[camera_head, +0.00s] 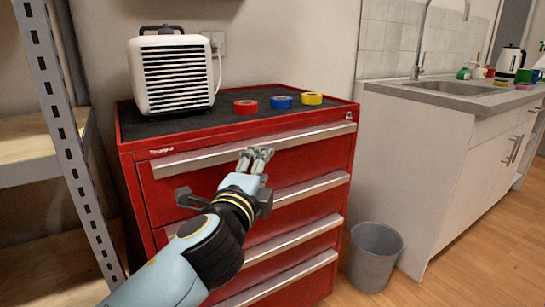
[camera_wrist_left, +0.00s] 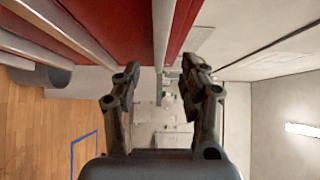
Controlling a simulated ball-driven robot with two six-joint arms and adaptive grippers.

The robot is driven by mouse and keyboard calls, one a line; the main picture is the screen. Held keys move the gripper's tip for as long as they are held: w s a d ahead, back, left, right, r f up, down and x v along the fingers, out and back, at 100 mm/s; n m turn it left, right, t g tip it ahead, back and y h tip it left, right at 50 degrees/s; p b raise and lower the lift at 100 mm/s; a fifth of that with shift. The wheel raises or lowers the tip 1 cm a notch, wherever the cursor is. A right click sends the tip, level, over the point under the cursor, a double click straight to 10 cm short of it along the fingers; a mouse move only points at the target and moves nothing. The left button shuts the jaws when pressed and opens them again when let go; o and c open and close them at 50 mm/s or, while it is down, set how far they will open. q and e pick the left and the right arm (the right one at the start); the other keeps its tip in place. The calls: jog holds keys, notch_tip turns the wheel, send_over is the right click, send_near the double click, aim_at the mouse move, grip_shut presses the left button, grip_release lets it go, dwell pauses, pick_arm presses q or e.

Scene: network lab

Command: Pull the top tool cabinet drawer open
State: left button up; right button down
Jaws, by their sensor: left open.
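The red tool cabinet (camera_head: 135,185) stands against the wall in the head view. Its top drawer (camera_head: 300,155) looks closed, with a long silver handle strip (camera_head: 320,135) along its upper edge. My left gripper (camera_head: 256,157) is in front of this strip, near its middle. In the left wrist view my left gripper (camera_wrist_left: 161,70) is open and empty, and the handle strip (camera_wrist_left: 163,35) runs between the directions of its two fingers. I cannot tell whether the fingers touch the strip. My right gripper is not in view.
A white heater (camera_head: 175,72) and red (camera_head: 245,106), blue (camera_head: 281,102) and yellow (camera_head: 312,98) tape rolls sit on the cabinet top. A grey bin (camera_head: 375,255) stands right of it. Shelving (camera_head: 60,130) is close on the left. A sink counter (camera_head: 430,95) is at right.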

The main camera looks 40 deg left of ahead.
aim_at(274, 147)
pick_arm(q)
jog(key=x, duration=1)
jog(key=shift+f, duration=0.1)
grip_shut()
